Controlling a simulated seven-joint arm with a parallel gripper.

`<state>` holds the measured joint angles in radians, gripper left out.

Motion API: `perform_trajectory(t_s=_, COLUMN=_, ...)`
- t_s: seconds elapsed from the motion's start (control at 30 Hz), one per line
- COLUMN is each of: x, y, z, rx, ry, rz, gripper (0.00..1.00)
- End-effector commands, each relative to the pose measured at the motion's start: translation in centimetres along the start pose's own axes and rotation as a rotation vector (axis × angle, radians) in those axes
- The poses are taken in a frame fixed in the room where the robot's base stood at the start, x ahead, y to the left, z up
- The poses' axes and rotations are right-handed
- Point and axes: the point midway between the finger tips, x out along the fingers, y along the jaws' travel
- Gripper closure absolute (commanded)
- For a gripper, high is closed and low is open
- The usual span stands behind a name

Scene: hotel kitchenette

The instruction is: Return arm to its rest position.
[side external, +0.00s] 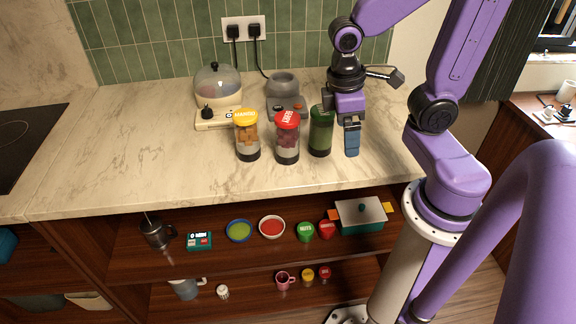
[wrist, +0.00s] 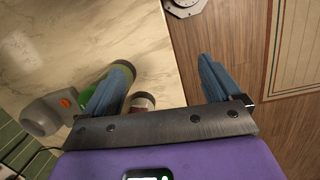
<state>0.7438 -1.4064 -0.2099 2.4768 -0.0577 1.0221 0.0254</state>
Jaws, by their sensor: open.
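My gripper (side external: 352,138) hangs over the right part of the marble counter (side external: 150,165), just right of the green jar (side external: 321,132). In the wrist view my gripper (wrist: 160,90) shows its two blue fingers spread apart with nothing held between them. The green jar also shows in the wrist view (wrist: 122,70), partly hidden behind the left finger. My arm reaches in from the right side.
A red-lidded jar (side external: 287,138) and a yellow-lidded jar (side external: 246,136) stand left of the green one. Behind them are a domed cooker (side external: 218,95) and a grey appliance (side external: 286,95). Shelves below hold bowls and a green pot (side external: 360,215). The counter's left is clear.

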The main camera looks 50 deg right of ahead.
Motion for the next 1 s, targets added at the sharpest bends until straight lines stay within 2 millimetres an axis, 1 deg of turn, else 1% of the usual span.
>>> perform_trajectory(t_s=0.03, x=-0.1, y=-1.0, z=0.1, rx=-0.051, ry=0.018, rz=-0.005, gripper=0.09)
perform_trajectory(t_s=0.2, x=-0.2, y=-4.4, z=0.8, rx=-0.219, ry=0.079, rz=-0.027, gripper=0.09)
perform_trajectory(t_s=0.3, x=-0.3, y=-6.1, z=1.3, rx=-0.303, ry=0.112, rz=-0.035, gripper=0.09)
perform_trajectory(t_s=0.4, x=-0.6, y=-7.2, z=1.7, rx=-0.366, ry=0.146, rz=-0.033, gripper=0.09)
perform_trajectory(t_s=0.6, x=-1.0, y=-8.2, z=2.0, rx=-0.424, ry=0.183, rz=-0.025, gripper=0.09)
perform_trajectory(t_s=1.0, x=-1.0, y=-8.3, z=2.0, rx=-0.426, ry=0.185, rz=-0.024, gripper=0.09)
